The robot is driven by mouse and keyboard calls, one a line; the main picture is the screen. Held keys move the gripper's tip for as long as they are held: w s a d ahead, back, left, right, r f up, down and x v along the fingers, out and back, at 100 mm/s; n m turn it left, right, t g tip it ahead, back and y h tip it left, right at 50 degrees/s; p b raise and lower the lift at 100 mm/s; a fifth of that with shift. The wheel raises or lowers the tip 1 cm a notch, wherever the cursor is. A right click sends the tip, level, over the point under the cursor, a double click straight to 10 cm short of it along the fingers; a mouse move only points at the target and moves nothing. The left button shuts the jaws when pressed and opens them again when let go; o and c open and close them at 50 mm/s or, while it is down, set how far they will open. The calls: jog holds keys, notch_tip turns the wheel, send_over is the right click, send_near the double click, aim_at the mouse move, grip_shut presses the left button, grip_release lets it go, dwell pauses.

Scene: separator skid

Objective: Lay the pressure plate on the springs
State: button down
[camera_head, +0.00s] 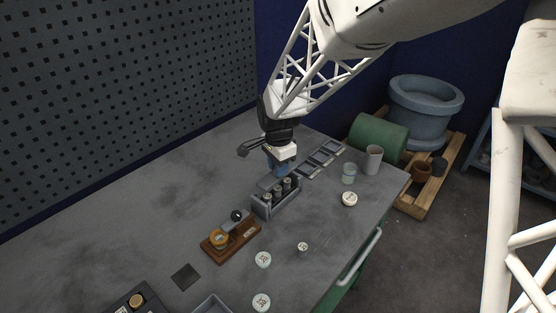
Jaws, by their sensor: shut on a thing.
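My gripper (280,163) is over the middle of the bench, pointing down, just behind a grey open-topped box (264,211). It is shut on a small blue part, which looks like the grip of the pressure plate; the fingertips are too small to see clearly. A flat grey piece (267,182), apparently the plate, shows below the gripper at the box's back left. Several dark upright cylinders with pale tops (277,191) stand in a row in the box, probably the springs. I cannot tell whether the plate touches them.
A wooden stand (240,240) with a brass disc and black ball is at front left. The bench's left side is clear.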

jog(key=shift+f, duration=1.6)
jog(key=shift+f, duration=0.8)
dwell(0.7)
jog(key=c, duration=0.5)
grip_release()
jog(key=shift+r, duration=0.1)
jog(key=shift+r, duration=3.4)
